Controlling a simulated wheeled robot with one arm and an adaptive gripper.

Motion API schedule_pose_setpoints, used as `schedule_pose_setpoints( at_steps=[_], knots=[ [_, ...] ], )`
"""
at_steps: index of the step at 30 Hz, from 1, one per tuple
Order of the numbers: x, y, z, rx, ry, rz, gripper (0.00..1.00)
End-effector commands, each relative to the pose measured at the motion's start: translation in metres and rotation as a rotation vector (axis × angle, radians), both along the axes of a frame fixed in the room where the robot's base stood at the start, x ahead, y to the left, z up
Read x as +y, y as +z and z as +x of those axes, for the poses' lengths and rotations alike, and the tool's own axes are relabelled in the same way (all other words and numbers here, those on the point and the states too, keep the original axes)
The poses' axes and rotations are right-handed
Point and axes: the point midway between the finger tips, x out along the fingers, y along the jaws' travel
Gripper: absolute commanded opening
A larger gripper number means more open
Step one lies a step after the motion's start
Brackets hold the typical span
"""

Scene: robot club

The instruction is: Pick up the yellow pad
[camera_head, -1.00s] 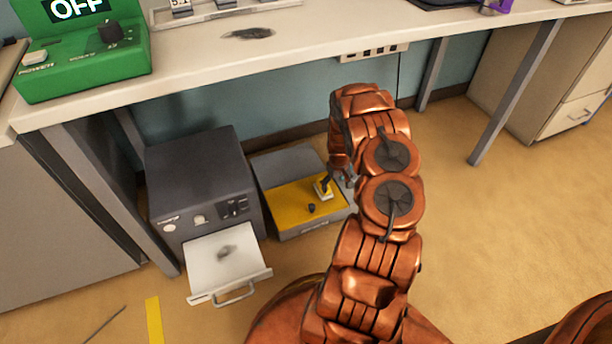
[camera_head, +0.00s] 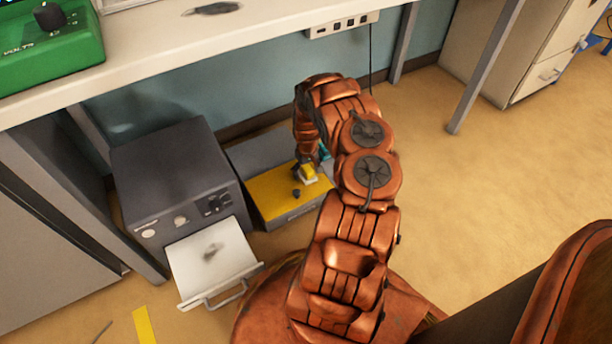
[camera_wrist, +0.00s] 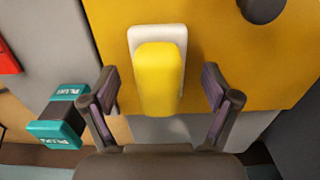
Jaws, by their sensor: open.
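The yellow pad (camera_wrist: 158,78) is a rounded yellow block on a white base, standing on a flat yellow panel (camera_wrist: 225,50). In the head view the pad (camera_head: 309,175) shows small, partly covered by my wrist, on the yellow top of a low grey unit under the bench. My gripper (camera_wrist: 159,76) is open and empty in the wrist view, one finger to the left and one to the right of the pad, with visible gaps on both sides. Its fingertips are mostly hidden in the head view.
A dark grey machine (camera_head: 175,175) with an open white drawer (camera_head: 212,260) stands left of the unit. A black knob (camera_head: 296,193) sits on the yellow panel. Teal plug blocks (camera_wrist: 58,118) lie left of the gripper. The bench (camera_head: 165,45) overhangs behind. Floor at right is clear.

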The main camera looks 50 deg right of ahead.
Motion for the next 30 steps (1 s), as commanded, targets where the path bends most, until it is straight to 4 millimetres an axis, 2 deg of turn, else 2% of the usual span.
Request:
schedule_pose_setpoints(
  at_steps=[2,10,27,30],
  knots=[
    [-0.0005,-0.0098,0.0005,-0.002,0.000,-0.001,0.88],
    [-0.0013,-0.0092,0.0002,-0.002,-0.002,-0.002,0.85],
    [-0.0010,-0.0094,0.0000,-0.001,-0.001,0.000,0.26],
    [-0.0010,-0.0094,0.0000,-0.001,-0.001,0.000,0.23]
  ],
)
